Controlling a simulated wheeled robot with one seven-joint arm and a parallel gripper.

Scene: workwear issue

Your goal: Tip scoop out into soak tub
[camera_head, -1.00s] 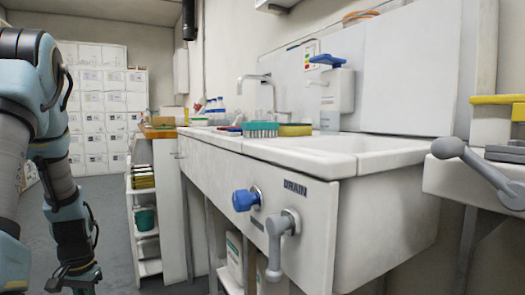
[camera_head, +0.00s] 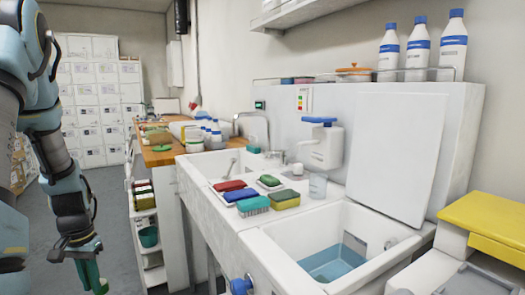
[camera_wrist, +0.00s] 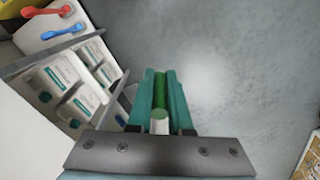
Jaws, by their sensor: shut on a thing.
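My gripper (camera_wrist: 161,95) is shut on a green cylindrical handle (camera_wrist: 160,92), which I take to be the scoop's. The scoop's bowl and anything in it cannot be made out. In the head view my gripper (camera_head: 92,278) hangs low at the left edge, pointing down over the floor and well apart from the sinks. The soak tub appears to be the white basin (camera_head: 272,252) at the lower right, open on top, with blue liquid (camera_head: 335,264) in its bottom.
Red, blue and green brushes and sponges (camera_head: 250,204) lie on the ledge left of the basin, near a clear cup (camera_head: 318,186). A soap dispenser (camera_head: 322,145) hangs behind. A yellow lid (camera_head: 485,225) is at right. Shelves (camera_head: 150,240) stand between arm and sinks; floor is clear.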

